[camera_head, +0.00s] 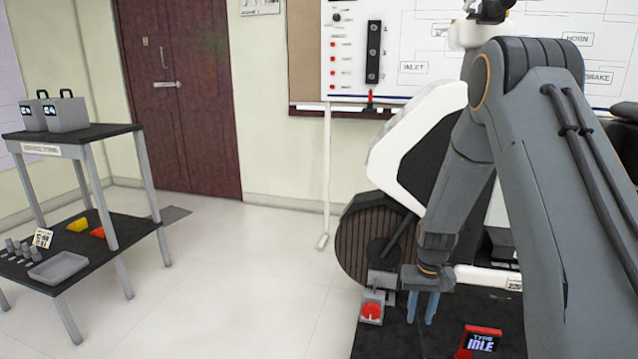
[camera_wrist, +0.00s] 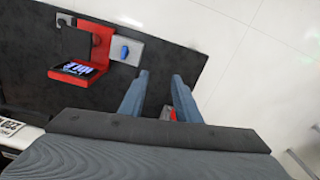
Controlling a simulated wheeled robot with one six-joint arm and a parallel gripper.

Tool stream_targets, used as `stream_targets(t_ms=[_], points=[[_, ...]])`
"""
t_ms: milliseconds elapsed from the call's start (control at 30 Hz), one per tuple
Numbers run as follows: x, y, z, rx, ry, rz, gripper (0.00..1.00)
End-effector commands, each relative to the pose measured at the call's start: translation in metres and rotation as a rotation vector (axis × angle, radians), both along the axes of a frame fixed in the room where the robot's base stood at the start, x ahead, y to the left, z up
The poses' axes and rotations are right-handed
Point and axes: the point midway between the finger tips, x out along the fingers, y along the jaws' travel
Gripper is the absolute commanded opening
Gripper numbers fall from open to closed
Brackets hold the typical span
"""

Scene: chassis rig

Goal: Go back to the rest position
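My gripper (camera_head: 422,306) points down over the black platform, its two blue-grey fingers apart with nothing between them. It is just right of a small box with a red round button (camera_head: 371,311); the two look apart. In the wrist view my gripper (camera_wrist: 160,76) also shows its fingers spread. A piece of red and grey (camera_wrist: 168,112) shows near the right finger there, mostly hidden by the gripper. My arm is bent forward and down from the right side of the head view. No marker of a rest position is in view.
A red stand with an "IDLE" screen (camera_head: 482,341) is right of my gripper; a grey box with a blue knob (camera_wrist: 124,51) is beside it in the wrist view. A dark wheel (camera_head: 358,240) is behind. A service stand (camera_head: 100,132) is left, with clear floor between.

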Motion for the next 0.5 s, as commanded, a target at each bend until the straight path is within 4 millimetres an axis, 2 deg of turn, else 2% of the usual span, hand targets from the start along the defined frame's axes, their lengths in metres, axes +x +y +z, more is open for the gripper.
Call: stream_targets(t_ms=[33,200,367,500], points=[[-0.005,0.020,0.024,0.001,-0.005,0.029,0.30],[-0.036,0.077,0.087,0.006,-0.009,0.110,0.30],[-0.078,0.124,0.138,0.013,-0.010,0.185,0.30],[-0.123,0.158,0.176,0.019,-0.012,0.251,0.30]])
